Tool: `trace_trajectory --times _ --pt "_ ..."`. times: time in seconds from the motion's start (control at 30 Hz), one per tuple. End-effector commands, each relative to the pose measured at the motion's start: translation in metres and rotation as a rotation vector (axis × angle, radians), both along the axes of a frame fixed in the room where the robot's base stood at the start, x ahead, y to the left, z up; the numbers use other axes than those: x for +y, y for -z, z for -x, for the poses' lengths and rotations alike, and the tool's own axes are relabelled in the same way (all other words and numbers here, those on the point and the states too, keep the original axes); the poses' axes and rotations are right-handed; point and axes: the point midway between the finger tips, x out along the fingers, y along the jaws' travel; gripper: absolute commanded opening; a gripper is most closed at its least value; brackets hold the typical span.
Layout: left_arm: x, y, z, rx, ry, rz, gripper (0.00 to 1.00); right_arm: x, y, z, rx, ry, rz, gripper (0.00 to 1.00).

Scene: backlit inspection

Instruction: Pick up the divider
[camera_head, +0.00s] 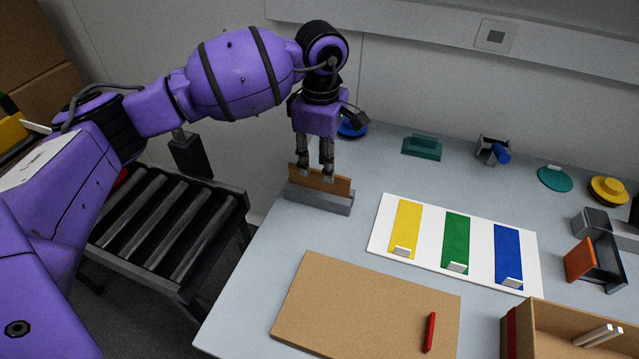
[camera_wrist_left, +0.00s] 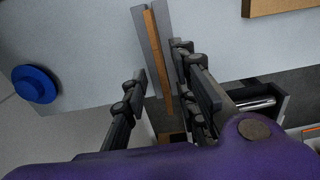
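The divider (camera_head: 322,180) is a thin orange-brown board standing upright in a grey slotted holder (camera_head: 318,199) near the table's left edge. In the left wrist view, the divider (camera_wrist_left: 158,55) runs as a narrow strip between the fingers, with the grey holder (camera_wrist_left: 142,30) beside it. My left gripper (camera_head: 315,173) is directly over the holder and points down, its fingertips at the divider's height. In the left wrist view, my left gripper (camera_wrist_left: 161,66) is open, with a visible gap between each finger and the divider. My right gripper does not show.
A white panel (camera_head: 428,225) with yellow, green and blue strips lies right of the holder. A brown board (camera_head: 350,305) with a red stick (camera_head: 430,332) lies in front. A blue round piece (camera_head: 352,129) is behind the gripper. A roller conveyor (camera_head: 160,225) stands left of the table.

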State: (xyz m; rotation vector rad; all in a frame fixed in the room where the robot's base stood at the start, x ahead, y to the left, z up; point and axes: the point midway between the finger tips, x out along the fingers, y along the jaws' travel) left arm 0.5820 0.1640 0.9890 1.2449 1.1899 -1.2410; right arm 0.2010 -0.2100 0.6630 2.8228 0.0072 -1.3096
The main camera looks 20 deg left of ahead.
Motion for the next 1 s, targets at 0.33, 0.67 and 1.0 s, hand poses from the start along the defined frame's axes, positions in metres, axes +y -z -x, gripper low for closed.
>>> trace_trajectory --times 0.33,0.67,1.0 --pt "0.003 0.041 0.001 -0.001 -0.001 0.003 0.27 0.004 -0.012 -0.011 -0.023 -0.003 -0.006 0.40" --pt "0.003 0.043 0.001 -0.001 0.000 0.003 0.13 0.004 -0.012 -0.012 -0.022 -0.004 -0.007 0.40" --pt "0.003 0.042 0.001 -0.001 0.000 0.003 0.00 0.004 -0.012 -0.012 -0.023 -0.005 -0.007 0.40"
